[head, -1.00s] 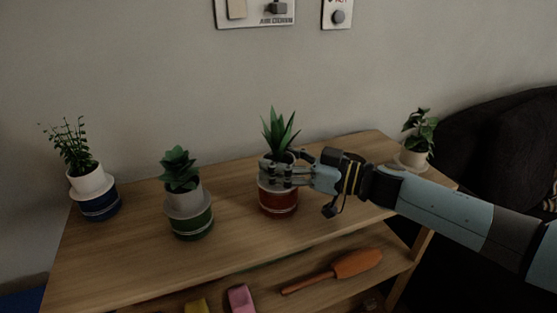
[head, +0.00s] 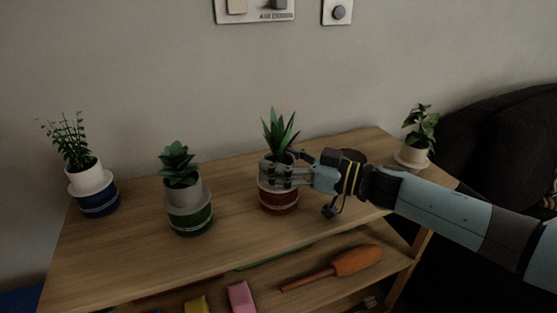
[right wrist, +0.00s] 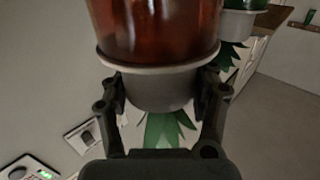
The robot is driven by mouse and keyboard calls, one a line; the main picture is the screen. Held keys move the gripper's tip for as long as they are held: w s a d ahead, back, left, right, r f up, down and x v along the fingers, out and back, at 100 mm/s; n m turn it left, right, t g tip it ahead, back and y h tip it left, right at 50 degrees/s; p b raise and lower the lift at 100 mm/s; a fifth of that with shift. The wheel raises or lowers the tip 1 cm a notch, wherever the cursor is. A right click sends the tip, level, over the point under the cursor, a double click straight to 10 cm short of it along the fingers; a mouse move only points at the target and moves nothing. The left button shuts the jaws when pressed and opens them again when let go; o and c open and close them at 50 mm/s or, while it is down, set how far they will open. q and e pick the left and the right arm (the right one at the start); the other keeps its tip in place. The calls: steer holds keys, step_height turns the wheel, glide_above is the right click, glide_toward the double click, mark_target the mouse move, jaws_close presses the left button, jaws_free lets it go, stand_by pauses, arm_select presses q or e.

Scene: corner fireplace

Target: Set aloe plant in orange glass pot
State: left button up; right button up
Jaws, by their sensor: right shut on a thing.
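The aloe plant (head: 280,130), with green spiky leaves, stands upright at the orange glass pot (head: 278,203) in the middle of the shelf top. The glass looks dark red-orange. My right gripper (head: 274,172) is shut on the aloe's pale inner pot, just above the glass. The right wrist view is upside down: the fingers grip both sides of the grey inner pot (right wrist: 160,92), its pale flange (right wrist: 160,68) lies against the mouth of the glass (right wrist: 155,30), and aloe leaves (right wrist: 162,130) show below. My left gripper is not in view.
A succulent in a green pot (head: 190,220) and a leafy plant in a blue pot (head: 98,202) stand to the left. A potted plant (head: 416,145) stands at the back right. An orange trowel (head: 345,265) and a pink block (head: 241,297) lie on the lower shelf.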

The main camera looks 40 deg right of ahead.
steer(key=o, duration=1)
steer(key=shift+f, duration=0.1)
steer(key=v, duration=1.2)
steer(key=shift+w, duration=0.1)
